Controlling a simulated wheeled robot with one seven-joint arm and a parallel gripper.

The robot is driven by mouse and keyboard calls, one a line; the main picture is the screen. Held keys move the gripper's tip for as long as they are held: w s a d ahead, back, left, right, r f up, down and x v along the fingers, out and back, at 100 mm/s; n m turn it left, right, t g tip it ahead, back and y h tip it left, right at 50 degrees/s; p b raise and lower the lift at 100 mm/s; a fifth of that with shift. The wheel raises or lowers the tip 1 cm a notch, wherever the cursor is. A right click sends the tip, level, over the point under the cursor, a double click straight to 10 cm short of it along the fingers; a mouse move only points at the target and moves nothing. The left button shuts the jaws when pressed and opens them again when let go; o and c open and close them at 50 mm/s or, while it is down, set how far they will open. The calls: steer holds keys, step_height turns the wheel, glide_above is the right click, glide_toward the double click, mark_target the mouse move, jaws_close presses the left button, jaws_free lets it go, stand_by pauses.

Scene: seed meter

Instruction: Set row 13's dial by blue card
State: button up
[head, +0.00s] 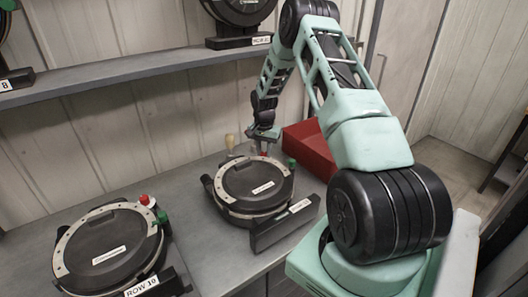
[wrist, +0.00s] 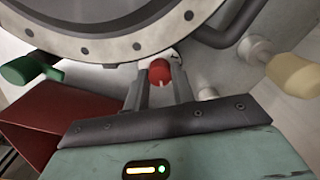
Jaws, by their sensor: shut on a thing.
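A round black seed meter (head: 252,188) with a pale drilled rim stands on the grey bench at the middle of the head view; the small print on its front label (head: 300,205) is too blurred to read. My gripper (head: 263,140) reaches down at its far edge. In the wrist view my gripper (wrist: 160,88) is shut on a red knob (wrist: 159,71) beside the drilled rim (wrist: 150,40). The knob's lower part is hidden between the fingers. I see no blue card in either view.
A green knob (wrist: 32,68) and a cream-handled lever (wrist: 292,73) flank the red knob. A red bin (head: 312,150) stands behind right. Another meter (head: 108,250), its label apparently reading ROW 10, is at front left. A shelf (head: 130,70) above carries more meters.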

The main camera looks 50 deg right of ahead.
mark_target(264, 153)
steer(key=shift+n+b, duration=0.75)
steer(key=shift+n, duration=0.35)
steer(key=shift+n+b, duration=0.6)
steer(key=shift+n, duration=0.9)
steer(key=o, duration=1)
steer(key=shift+r, duration=0.1)
step_height(264, 153, up, 7)
steer(key=b, duration=0.2)
steer(key=shift+r+b, duration=0.2)
steer(key=shift+b, duration=0.15)
